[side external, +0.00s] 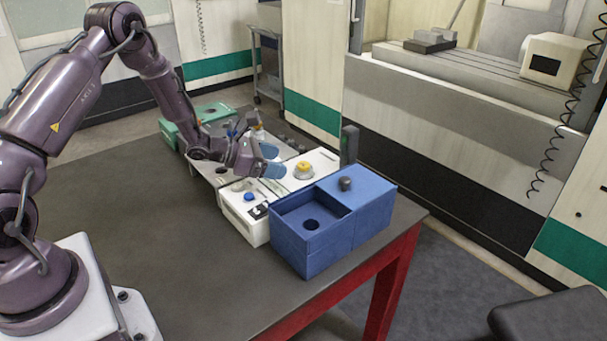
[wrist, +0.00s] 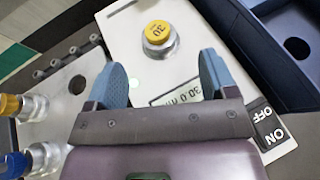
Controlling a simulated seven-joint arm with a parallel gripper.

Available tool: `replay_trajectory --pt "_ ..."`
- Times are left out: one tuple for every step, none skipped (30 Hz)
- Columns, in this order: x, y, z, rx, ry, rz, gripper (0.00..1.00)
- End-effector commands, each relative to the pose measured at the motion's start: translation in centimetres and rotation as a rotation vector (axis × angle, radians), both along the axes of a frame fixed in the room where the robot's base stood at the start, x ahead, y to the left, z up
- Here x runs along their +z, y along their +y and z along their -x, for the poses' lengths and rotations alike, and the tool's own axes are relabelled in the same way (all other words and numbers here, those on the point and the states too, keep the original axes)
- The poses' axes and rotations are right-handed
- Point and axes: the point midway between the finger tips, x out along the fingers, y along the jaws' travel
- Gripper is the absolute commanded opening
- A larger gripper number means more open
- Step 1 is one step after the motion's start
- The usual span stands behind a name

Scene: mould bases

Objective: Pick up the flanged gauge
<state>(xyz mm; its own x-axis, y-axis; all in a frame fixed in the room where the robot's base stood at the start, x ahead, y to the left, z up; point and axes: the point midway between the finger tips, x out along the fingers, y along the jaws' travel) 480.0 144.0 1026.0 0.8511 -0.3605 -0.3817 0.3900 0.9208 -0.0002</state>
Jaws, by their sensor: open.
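A gauge with a yellow cap marked 30 and a shiny metal flange (wrist: 158,40) stands upright on the white measuring unit (wrist: 120,28). In the side view the gauge (side external: 303,171) sits on the white unit's top (side external: 322,160). My gripper (side external: 271,161) is open and empty, to the left of the gauge in that view. In the wrist view my gripper's blue fingertips (wrist: 163,80) are spread wide, with the gauge beyond the gap and not between them. The unit's readout (wrist: 180,93) shows 30.0 mm, partly covered by a finger.
In the wrist view, a second yellow-capped piece (wrist: 12,105) and a blue-capped piece (wrist: 16,163) stand at left on a grey plate. A blue box (side external: 310,245) with a recess and a dark knob (side external: 345,184) adjoins the unit. A dark post (side external: 349,145) rises behind. A green box (side external: 180,135) is at the far end.

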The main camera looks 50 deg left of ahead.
Motion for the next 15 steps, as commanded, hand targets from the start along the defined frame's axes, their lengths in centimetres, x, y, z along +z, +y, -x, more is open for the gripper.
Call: replay_trajectory --pt "-0.3 -0.3 -0.4 -0.002 0.002 0.0 0.78" --pt "-0.4 -0.3 -0.6 -0.002 0.001 -0.001 0.78" --pt "-0.4 -0.4 -0.9 -0.001 0.001 -0.001 0.78" --pt "-0.5 -0.5 -1.0 -0.001 0.001 -0.001 0.78" --pt "-0.5 -0.5 -1.1 -0.001 0.001 -0.001 0.78" --pt "-0.6 -0.6 -1.4 -0.002 0.0 0.0 0.78" --pt "-0.8 -0.7 -1.7 -0.002 0.0 0.0 0.78" --pt "-0.9 -0.8 -2.0 -0.002 0.0 0.001 0.78" --pt "-1.1 -1.0 -2.6 -0.003 0.0 0.0 0.78" --pt "-1.3 -1.2 -3.1 -0.004 0.001 -0.001 0.78" --pt "-1.5 -1.3 -3.5 -0.004 0.001 -0.001 0.78" --pt "-1.7 -1.5 -4.1 -0.004 0.0 0.0 0.78" --pt "-1.8 -1.6 -4.4 -0.004 0.0 0.0 0.78" --pt "-2.0 -1.7 -4.7 -0.003 0.001 0.0 0.78" --pt "-2.1 -1.8 -5.1 -0.002 0.001 -0.001 0.78"
